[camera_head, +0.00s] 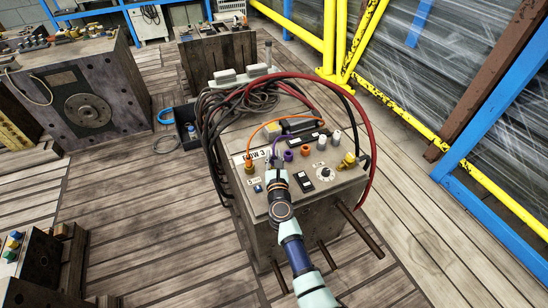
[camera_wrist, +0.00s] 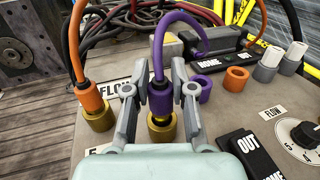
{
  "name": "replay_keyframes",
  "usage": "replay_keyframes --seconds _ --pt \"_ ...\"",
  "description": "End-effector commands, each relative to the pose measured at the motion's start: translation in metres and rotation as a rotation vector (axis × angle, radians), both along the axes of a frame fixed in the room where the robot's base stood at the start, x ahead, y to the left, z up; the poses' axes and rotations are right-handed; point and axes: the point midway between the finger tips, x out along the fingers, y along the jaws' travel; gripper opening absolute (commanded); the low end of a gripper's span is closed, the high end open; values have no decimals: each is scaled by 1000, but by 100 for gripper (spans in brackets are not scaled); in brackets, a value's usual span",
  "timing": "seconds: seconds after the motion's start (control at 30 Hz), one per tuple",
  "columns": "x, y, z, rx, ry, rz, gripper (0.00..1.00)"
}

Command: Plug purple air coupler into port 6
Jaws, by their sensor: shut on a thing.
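The purple air coupler (camera_wrist: 159,96) stands roughly upright between the fingers of my gripper (camera_wrist: 161,88), which is shut on it. Its purple hose (camera_wrist: 170,20) arches up and over to the right. The coupler's lower end is at the mouth of a brass port (camera_wrist: 162,131); how deep it sits cannot be told. No number 6 is readable at this port. In the head view my gripper (camera_head: 277,170) is over the mould's top face, hiding most of the coupler, and the purple hose (camera_head: 281,137) rises behind it.
An orange coupler (camera_wrist: 92,97) sits in a brass port to the left. A purple ring (camera_wrist: 203,89) and an orange ring (camera_wrist: 236,79) lie behind to the right. Black OUT block (camera_wrist: 238,152), dial (camera_wrist: 306,132) and grey plugs (camera_wrist: 268,61) are close on the right. Red hoses (camera_head: 367,130) loop around the mould.

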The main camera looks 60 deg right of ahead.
Motion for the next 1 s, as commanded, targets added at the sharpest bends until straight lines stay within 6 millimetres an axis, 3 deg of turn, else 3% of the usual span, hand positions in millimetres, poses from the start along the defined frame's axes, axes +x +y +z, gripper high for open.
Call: replay_keyframes --seconds 1.0 --pt "0 0 -9 0 0 0 0"
